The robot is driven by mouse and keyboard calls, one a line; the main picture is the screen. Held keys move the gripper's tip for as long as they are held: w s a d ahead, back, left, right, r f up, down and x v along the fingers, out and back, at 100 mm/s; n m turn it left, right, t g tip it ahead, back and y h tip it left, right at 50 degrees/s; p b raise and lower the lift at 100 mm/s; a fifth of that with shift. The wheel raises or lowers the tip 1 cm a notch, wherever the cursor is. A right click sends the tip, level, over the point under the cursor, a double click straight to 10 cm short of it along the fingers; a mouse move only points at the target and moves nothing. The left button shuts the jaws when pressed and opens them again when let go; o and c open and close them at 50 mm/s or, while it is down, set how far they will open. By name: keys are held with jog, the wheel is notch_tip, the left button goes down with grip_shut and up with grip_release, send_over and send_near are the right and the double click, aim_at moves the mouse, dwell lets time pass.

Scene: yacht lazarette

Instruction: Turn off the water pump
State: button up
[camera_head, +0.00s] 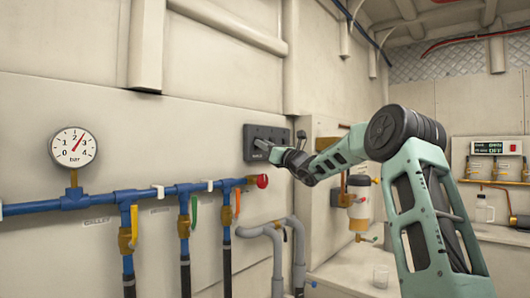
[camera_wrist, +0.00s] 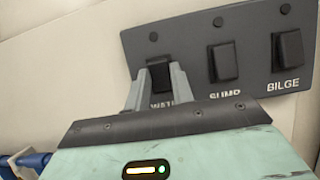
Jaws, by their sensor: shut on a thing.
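A dark switch panel (camera_head: 266,134) is mounted on the wall in the head view. In the wrist view the panel (camera_wrist: 190,42) carries three black rocker switches in a row. The left one, the water switch (camera_wrist: 160,71), has a label partly hidden by my fingers, with "WAT" readable. My gripper (camera_wrist: 160,80) is shut on this water switch, a finger at each side of it. The sump switch (camera_wrist: 223,62) and the bilge switch (camera_wrist: 288,47) are to the right, untouched.
A pressure gauge (camera_head: 73,146) reads about 3 bar above a blue pipe (camera_head: 110,198) with several valve handles and a red knob (camera_head: 262,181). Grey bent pipes (camera_head: 275,245) stand below the panel. A small display (camera_head: 496,147) at right shows "OFF" on one line.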

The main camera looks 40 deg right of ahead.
jog(key=o, duration=1)
jog(key=b+v, duration=0.5)
jog(key=v, duration=1.2)
jog(key=shift+s, duration=0.25)
